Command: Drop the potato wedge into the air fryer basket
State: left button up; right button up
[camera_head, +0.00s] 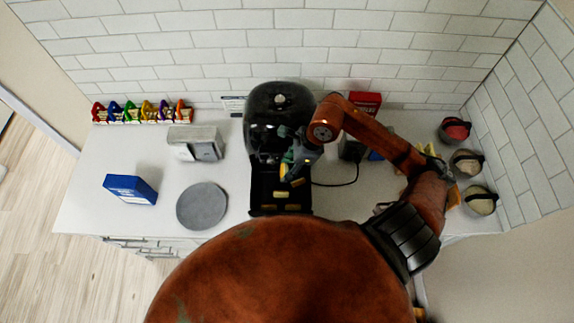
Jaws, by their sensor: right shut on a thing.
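The black air fryer (266,103) stands against the back wall in the middle of the counter. Its basket (264,188) is pulled out toward me, and a few yellow wedges lie in it. My right arm comes in from the right, and its gripper (287,168) is over the back part of the basket, near the fryer's front. The gripper is shut on a yellow potato wedge (284,171), which is partly hidden by the fingers. I cannot tell whether this wedge touches the basket. My left gripper is not in view.
A grey round plate (202,206), a blue box (130,189) and a grey toaster-like appliance (195,143) stand to the left. Several coloured packets (145,111) line the back left. A red box (365,103) and round containers (467,162) are on the right.

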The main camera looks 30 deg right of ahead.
jog(key=o, duration=0.9)
jog(key=shift+o, duration=0.2)
jog(key=v, duration=1.2)
jog(key=shift+a, duration=0.1)
